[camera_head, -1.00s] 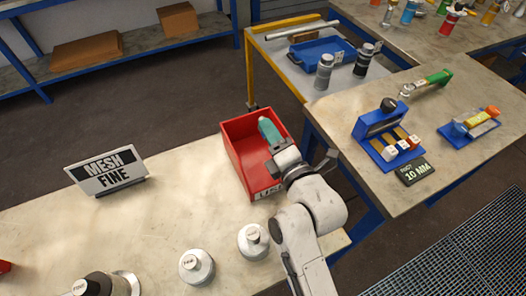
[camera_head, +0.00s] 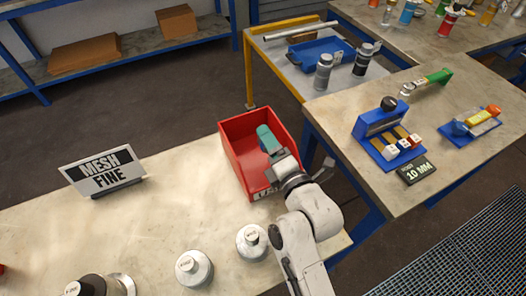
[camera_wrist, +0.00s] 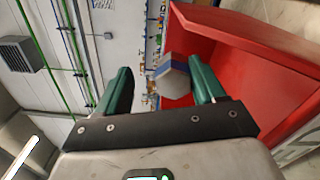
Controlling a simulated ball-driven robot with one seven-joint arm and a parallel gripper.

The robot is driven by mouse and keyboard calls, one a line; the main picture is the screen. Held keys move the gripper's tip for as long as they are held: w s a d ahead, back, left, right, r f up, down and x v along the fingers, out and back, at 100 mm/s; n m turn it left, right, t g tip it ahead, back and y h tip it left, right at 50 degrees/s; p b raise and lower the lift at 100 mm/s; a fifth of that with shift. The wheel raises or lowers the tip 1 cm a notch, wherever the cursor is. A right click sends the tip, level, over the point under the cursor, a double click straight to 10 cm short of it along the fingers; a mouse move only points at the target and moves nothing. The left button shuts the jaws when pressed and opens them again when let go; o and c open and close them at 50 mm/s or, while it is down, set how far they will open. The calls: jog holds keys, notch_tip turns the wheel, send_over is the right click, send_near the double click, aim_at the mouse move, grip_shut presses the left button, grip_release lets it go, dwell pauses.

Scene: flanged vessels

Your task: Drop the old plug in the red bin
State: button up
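The red bin (camera_head: 234,165) stands at the back right end of the near bench. My gripper (camera_head: 268,140), with green fingers, is over the bin's opening in the head view. In the wrist view my gripper (camera_wrist: 158,88) has its fingers spread wide apart. A grey, faceted plug with a blue band (camera_wrist: 172,78) shows close to the right finger, in front of the bin's red wall. A wide gap separates it from the left finger. I cannot tell if it touches the right finger. The plug is hidden in the head view.
A "MESH FINE" sign (camera_head: 103,171) stands on the near bench. Grey flanged vessels (camera_head: 194,268) (camera_head: 251,242) stand along its front. The right bench holds a blue rack (camera_head: 382,135) and a "10 MM" sign (camera_head: 417,171). The bench middle is clear.

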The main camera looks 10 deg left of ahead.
jog(key=b+v, duration=0.3)
jog(key=v, duration=0.8)
dwell(0.6)
